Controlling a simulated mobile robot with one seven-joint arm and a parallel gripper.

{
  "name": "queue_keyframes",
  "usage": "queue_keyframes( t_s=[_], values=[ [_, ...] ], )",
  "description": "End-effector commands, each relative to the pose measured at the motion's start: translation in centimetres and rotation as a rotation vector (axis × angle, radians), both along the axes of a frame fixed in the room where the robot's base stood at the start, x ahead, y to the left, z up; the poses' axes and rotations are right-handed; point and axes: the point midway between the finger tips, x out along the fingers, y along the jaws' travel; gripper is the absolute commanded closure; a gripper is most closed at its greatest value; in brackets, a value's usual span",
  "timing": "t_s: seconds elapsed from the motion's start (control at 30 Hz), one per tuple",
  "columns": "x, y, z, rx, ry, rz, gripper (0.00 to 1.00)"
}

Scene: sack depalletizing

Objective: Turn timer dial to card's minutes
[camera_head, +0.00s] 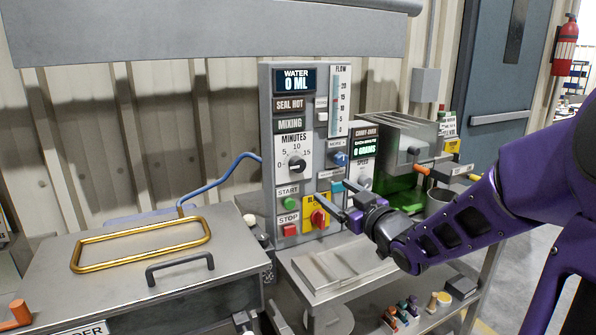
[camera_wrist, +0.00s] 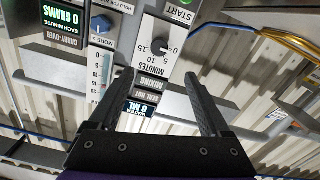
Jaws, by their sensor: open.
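The timer dial (camera_head: 296,165) is a dark round knob under the word MINUTES on the grey control panel (camera_head: 265,150), with marks 0, 5, 10 and 15 around it. It also shows upside down in the wrist view (camera_wrist: 160,47); its exact pointer setting is too small to read surely. My gripper (camera_head: 333,196) is open and empty, in front of the panel, right of and below the dial in the head view. In the wrist view, my gripper's fingers (camera_wrist: 159,75) are spread, with the dial beyond the gap between their tips. I cannot make out a card showing minutes.
The panel has a WATER 0 ML display (camera_head: 295,79), a green START button (camera_head: 290,203), a red STOP button (camera_head: 289,230) and a red-on-yellow knob (camera_head: 318,217). A steel box with a gold frame (camera_head: 140,243) stands left.

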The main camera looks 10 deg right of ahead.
Motion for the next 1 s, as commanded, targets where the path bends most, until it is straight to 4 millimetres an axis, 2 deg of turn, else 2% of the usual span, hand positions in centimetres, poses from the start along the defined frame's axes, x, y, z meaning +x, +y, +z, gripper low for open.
queue_keyframes(
  t_s=[0.13,0.27,0.8,1.0],
  values=[
    [0.2,0.0,0.2,0.015,-0.005,0.005,0.19],
    [1.5,0.4,0.1,0.016,-0.006,0.006,0.19],
    [12.4,4.1,0.2,0.018,-0.006,0.007,0.19],
    [15.3,4.9,0.2,0.016,-0.005,0.004,0.19]
  ],
)
